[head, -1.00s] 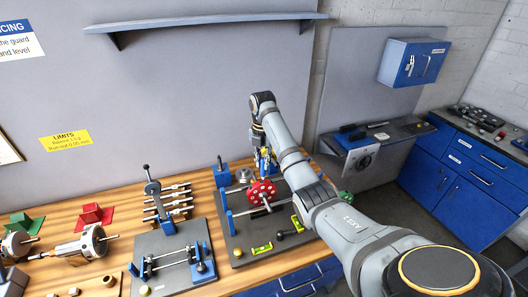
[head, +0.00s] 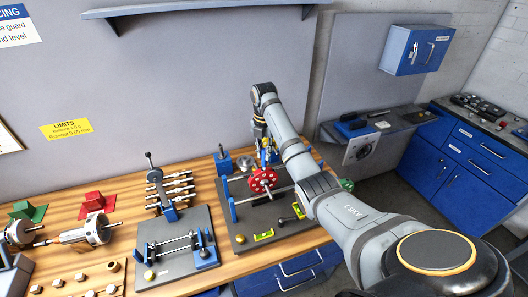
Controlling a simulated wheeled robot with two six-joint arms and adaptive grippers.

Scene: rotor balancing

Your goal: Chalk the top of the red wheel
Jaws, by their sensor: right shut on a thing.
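The red wheel (head: 263,180) is mounted upright on a shaft across a dark stand plate (head: 241,239) on the wooden bench. My right gripper (head: 266,156) points down just above and behind the top of the wheel. It is shut on a small piece, taken to be the chalk, which is too small and covered to make out. I cannot tell whether that piece touches the wheel. No chalk mark can be made out on the wheel. My left gripper is not in view.
A green level (head: 263,236) lies at the front of the stand plate. A second plate with a shaft rig (head: 177,262) stands to the left, with a tool rack (head: 172,190) behind it. Metal rotors (head: 95,231) and red and green blocks sit further left.

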